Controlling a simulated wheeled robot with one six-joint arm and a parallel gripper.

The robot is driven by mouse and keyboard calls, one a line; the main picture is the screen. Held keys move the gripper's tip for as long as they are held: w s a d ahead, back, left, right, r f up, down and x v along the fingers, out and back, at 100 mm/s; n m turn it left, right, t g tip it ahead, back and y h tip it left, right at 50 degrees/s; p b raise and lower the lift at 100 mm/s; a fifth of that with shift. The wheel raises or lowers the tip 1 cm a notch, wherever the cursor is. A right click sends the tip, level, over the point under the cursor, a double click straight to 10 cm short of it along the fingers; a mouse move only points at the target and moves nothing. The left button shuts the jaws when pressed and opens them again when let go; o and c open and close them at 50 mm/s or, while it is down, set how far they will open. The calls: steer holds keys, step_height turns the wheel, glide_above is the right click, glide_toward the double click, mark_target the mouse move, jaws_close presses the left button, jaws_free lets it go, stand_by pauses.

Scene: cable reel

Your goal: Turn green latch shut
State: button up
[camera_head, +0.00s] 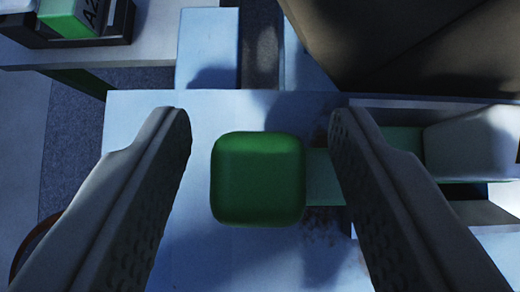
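The green latch (258,178) shows in the middle of the head camera view as a rounded green block. A flat, paler green bar (324,178) runs from it to the right, passing behind my right finger. My gripper (262,125) is open, with one finger on each side of the green block. There is a clear gap to the left finger and a smaller gap to the right finger. Neither finger appears to touch the block. How far the fingertips are above or below the block I cannot tell.
A pale blue panel (200,255) lies behind the latch, with brownish marks near the bar. A whitish block (470,143) sits at the right. A large dark brown shape (420,45) fills the top right. A dark container with a green labelled item (70,17) stands at the top left.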

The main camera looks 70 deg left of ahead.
steer(key=shift+r, duration=0.1)
steer(key=v, duration=1.7)
steer(key=s+d+f+m+t+h, duration=0.3)
steer(key=s+f+m+t, duration=0.1)
steer(key=s, duration=0.6)
steer(key=s+d+f+m+t+h, duration=0.2)
steer(key=s+d+f+m+t, duration=0.1)
steer(key=s, duration=0.7)
steer(key=s+d+f+m+t+h, duration=0.3)
steer(key=s+f+m+t, duration=0.2)
steer(key=s, duration=0.6)
steer(key=shift+m+t+h, duration=0.3)
steer(key=shift+m+t, duration=0.8)
steer(key=shift+t, duration=0.1)
steer(key=shift+d+f, duration=0.1)
